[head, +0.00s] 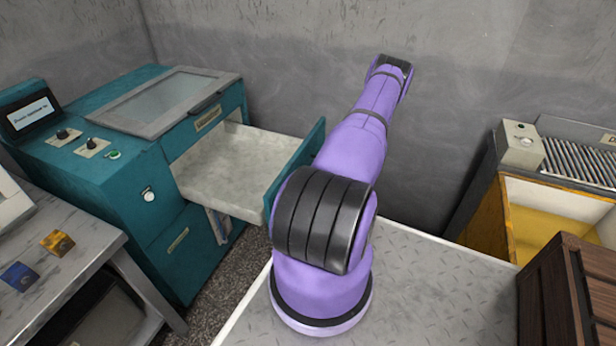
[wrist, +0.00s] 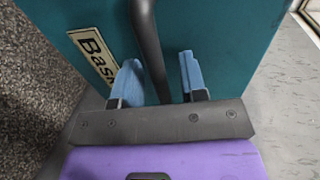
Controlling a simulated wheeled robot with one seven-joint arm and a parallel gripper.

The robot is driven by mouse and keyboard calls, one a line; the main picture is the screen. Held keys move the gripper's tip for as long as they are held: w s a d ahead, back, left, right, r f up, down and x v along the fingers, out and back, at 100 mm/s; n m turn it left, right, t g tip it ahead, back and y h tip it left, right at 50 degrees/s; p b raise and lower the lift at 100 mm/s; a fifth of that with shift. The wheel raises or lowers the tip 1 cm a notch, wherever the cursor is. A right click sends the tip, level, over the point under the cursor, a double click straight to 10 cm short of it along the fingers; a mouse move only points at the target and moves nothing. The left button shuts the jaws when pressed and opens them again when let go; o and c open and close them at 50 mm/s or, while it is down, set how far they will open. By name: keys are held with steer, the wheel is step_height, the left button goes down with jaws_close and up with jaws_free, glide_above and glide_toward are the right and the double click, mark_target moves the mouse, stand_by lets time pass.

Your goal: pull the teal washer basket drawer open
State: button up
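The teal washer (head: 130,190) stands at the left in the head view. Its basket drawer (head: 225,170) is out of the body, with its pale, empty-looking interior showing. The teal drawer front (head: 300,165) is partly hidden behind my purple arm. My gripper is hidden in the head view. In the wrist view, my gripper (wrist: 161,82) has its two blue fingers apart, on either side of the dark bar handle (wrist: 150,45). A gap shows between the bar and the right finger; the left finger is close to the bar, and contact is unclear. A "Bas..." label (wrist: 93,60) is beside the handle.
A yellow-lined bin (head: 550,215) and a brown wooden crate (head: 570,290) are at the right. Speckled floor (head: 215,275) shows below the drawer.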

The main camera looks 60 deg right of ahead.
steer(key=v, duration=1)
steer(key=shift+s, duration=0.35)
steer(key=shift+d, duration=0.1)
